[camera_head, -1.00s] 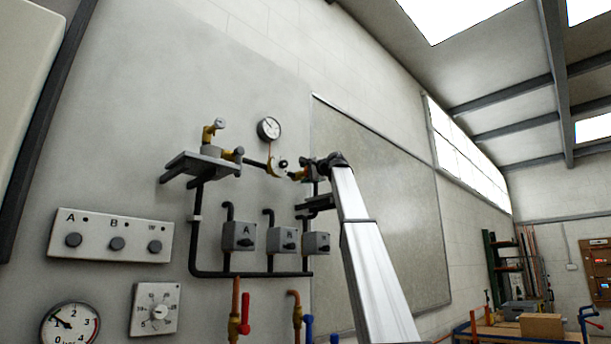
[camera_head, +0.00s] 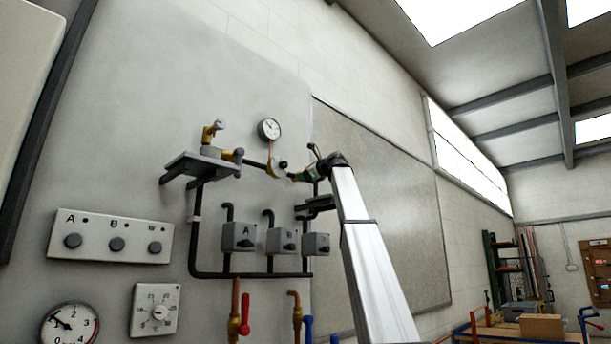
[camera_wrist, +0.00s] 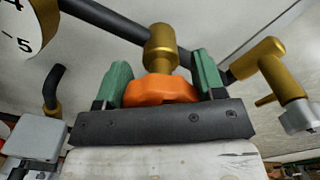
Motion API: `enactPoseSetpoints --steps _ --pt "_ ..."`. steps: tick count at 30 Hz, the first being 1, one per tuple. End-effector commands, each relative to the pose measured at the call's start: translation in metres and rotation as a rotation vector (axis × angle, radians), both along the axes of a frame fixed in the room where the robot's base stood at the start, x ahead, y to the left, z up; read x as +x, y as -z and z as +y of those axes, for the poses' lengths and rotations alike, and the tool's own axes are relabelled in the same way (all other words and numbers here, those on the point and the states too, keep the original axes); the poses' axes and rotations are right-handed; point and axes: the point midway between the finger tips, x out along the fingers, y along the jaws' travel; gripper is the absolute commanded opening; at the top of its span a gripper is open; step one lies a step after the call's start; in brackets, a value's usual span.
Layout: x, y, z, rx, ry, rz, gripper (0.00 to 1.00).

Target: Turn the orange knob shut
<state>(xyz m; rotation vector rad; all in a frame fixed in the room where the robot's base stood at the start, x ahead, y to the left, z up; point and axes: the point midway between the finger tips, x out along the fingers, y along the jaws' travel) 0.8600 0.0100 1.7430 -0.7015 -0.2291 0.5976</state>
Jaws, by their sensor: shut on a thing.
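The orange knob (camera_wrist: 160,90) shows in the wrist view below a brass fitting (camera_wrist: 161,47) on a dark pipe. My gripper (camera_wrist: 163,84) has its two green fingers on either side of the knob and is shut on it. In the head view my gripper (camera_head: 300,176) is small, at the pipework right of the round gauge. The knob is too small and covered to make out there.
A round gauge (camera_head: 269,129) hangs above the pipe. A shelf bracket with a brass valve (camera_head: 211,152) is to the left. Grey switch boxes (camera_head: 239,237) sit below. A brass elbow (camera_wrist: 265,65) is close to the right finger in the wrist view.

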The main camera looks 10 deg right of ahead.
Motion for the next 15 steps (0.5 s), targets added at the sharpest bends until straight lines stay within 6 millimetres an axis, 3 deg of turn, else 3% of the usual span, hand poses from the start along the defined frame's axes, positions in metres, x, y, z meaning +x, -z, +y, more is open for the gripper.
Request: enactPoseSetpoints --steps 15 --pt "0.0006 0.0007 -0.0015 0.394 0.000 0.289 0.39"
